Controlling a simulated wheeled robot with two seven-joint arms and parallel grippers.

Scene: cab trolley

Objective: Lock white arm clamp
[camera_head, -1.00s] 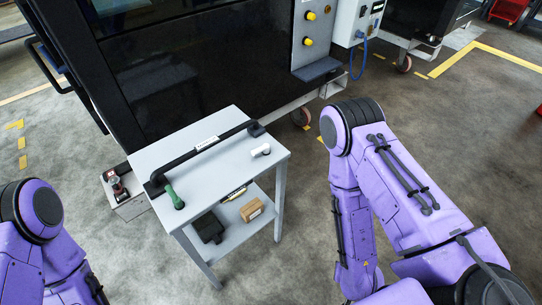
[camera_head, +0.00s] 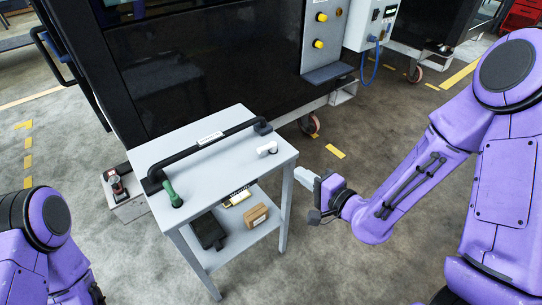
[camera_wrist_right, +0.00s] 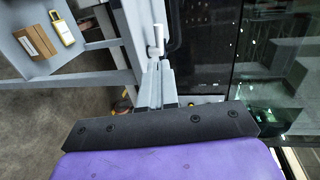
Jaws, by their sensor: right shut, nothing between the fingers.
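The white clamp (camera_head: 267,148) is a small white cylinder-shaped part on the right side of the grey trolley top (camera_head: 220,172). In the right wrist view the white clamp (camera_wrist_right: 155,50) shows just beyond my fingertips. My right gripper (camera_head: 304,177) is beside the trolley's right edge, right of and lower in the picture than the clamp, and apart from it. It is shut and empty; its fingers (camera_wrist_right: 155,80) point toward the trolley in the wrist view. My left gripper is out of view; only my left arm shows at the lower left.
A black bar (camera_head: 207,148) crosses the trolley top, with a green handle (camera_head: 173,195) at its left end. The lower shelf holds a brown box (camera_head: 255,215), a yellow-labelled item (camera_head: 238,198) and a black case (camera_head: 209,231). A dark machine (camera_head: 210,65) stands behind.

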